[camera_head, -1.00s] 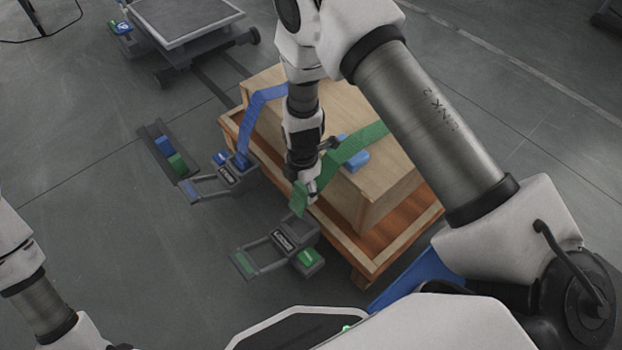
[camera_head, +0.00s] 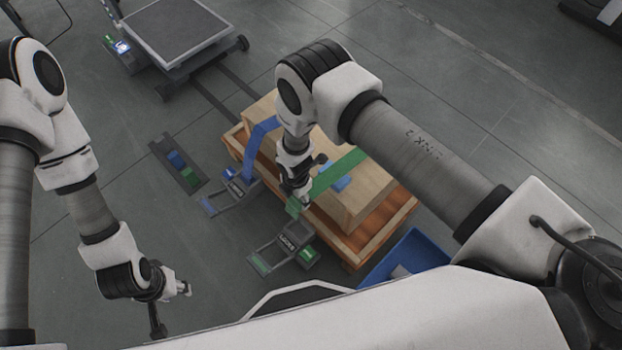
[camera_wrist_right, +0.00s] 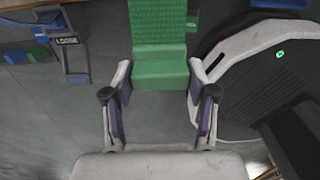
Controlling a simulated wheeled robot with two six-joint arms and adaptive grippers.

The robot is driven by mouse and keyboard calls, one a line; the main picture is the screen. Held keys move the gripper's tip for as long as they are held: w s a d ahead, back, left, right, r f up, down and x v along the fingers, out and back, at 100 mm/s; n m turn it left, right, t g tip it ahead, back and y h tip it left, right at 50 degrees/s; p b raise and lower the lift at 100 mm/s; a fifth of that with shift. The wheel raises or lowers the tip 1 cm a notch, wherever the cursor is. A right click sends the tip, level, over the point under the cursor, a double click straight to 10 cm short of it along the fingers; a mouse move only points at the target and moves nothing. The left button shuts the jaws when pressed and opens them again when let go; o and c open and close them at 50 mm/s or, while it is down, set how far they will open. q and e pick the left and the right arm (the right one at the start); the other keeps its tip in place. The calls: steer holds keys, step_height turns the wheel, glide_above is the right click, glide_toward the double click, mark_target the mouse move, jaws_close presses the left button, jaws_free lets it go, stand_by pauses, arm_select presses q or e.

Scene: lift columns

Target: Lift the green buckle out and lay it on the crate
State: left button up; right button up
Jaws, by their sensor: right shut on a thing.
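The green buckle (camera_wrist_right: 160,72) is at the end of the green strap (camera_head: 338,172), which runs over the crate (camera_head: 365,200). My right gripper (camera_head: 298,198) is shut on the green buckle, near the crate's front edge. In the right wrist view its fingers (camera_wrist_right: 160,100) stand on both sides of the buckle. In the head view the buckle's lower end (camera_head: 293,207) shows just above a grey floor fitting (camera_head: 290,240) with green parts; they look apart. My left gripper (camera_head: 172,308) is empty and open, low at the left, away from the crate.
A blue strap (camera_head: 258,137) runs from the crate to a second fitting (camera_head: 234,192). A dark tray (camera_head: 190,182) holds blue and green blocks. A blue bin (camera_head: 415,258) stands right of the crate. A grey platform cart (camera_head: 180,38) is at the back.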

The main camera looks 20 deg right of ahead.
steer(key=shift+s+a+r, duration=0.15)
steer(key=shift+a+r, duration=0.05)
steer(key=shift+r, duration=0.25)
steer(key=shift+f, duration=0.1)
steer(key=d+b, duration=0.1)
steer(key=w+f+b, duration=0.1)
steer(key=b, duration=0.1)
steer(key=shift+d, duration=0.4)
arm_select(q)
step_height(320, 180, down, 16)
steer(key=b, duration=1.4)
steer(key=shift+w+d+f, duration=0.15)
steer(key=shift+w+f, duration=0.05)
steer(key=shift+w, duration=0.1)
arm_select(e)
steer(key=shift+w+d+f, duration=0.45)
steer(key=shift+w+d, duration=1.6)
steer(key=shift+d, duration=1.55)
steer(key=shift+w+d+f, duration=0.45)
steer(key=shift+w+d, duration=1.65)
steer(key=shift+d, duration=1.5)
steer(key=shift+w+d+f, duration=0.45)
steer(key=shift+w+d, duration=1.6)
steer(key=shift+d, duration=1.55)
arm_select(q)
steer(key=shift+f+b, duration=0.1)
steer(key=shift+b, duration=0.25)
arm_select(e)
steer(key=shift+f, duration=0.15)
